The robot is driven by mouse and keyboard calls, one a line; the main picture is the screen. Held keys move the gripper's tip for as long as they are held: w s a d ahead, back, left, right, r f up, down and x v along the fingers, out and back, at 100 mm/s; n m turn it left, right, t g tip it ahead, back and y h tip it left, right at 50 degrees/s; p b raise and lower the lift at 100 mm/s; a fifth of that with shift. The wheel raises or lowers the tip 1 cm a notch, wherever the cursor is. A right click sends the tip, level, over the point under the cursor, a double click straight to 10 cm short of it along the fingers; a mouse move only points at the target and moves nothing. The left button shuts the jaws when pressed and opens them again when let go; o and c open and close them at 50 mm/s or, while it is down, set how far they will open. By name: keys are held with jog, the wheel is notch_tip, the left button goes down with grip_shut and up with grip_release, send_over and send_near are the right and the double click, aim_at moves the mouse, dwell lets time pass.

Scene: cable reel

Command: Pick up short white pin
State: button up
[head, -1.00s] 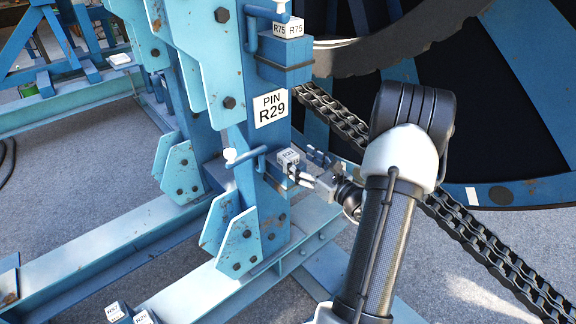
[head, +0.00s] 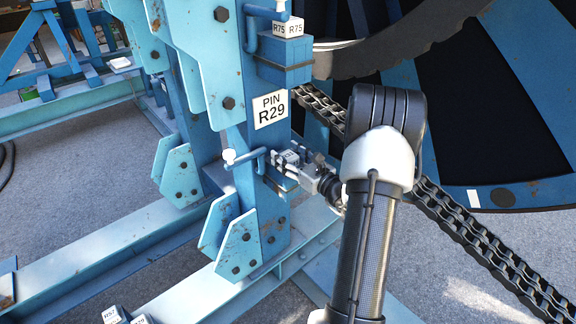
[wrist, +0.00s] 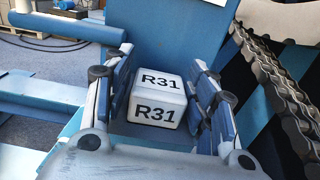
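A short white block-shaped pin marked R31 (wrist: 158,100) stands on a small blue ledge of the blue post, below the PIN R29 sign. In the head view the white pin (head: 290,157) is partly hidden by my gripper (head: 284,163). In the wrist view the fingers of my gripper (wrist: 160,92) stand on both sides of the pin. The right finger is apart from it, with a gap showing. The left finger is close to the pin's left face; I cannot tell whether it touches.
A blue handle with a white knob (head: 229,156) sits just left of the ledge. Above are an R75 block (head: 287,27) and a blue box (head: 284,60). A heavy chain (head: 480,240) runs at right. More labelled white blocks (head: 113,314) are at the lower left.

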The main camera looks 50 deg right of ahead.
jog(key=c, duration=1.1)
jog(key=shift+r, duration=0.1)
jog(key=shift+c, duration=0.2)
notch_tip(320, 180, up, 10)
jog(key=p, duration=0.3)
jog(key=shift+r, duration=0.1)
jog(key=shift+r+p, duration=0.55)
jog(key=shift+r, duration=0.1)
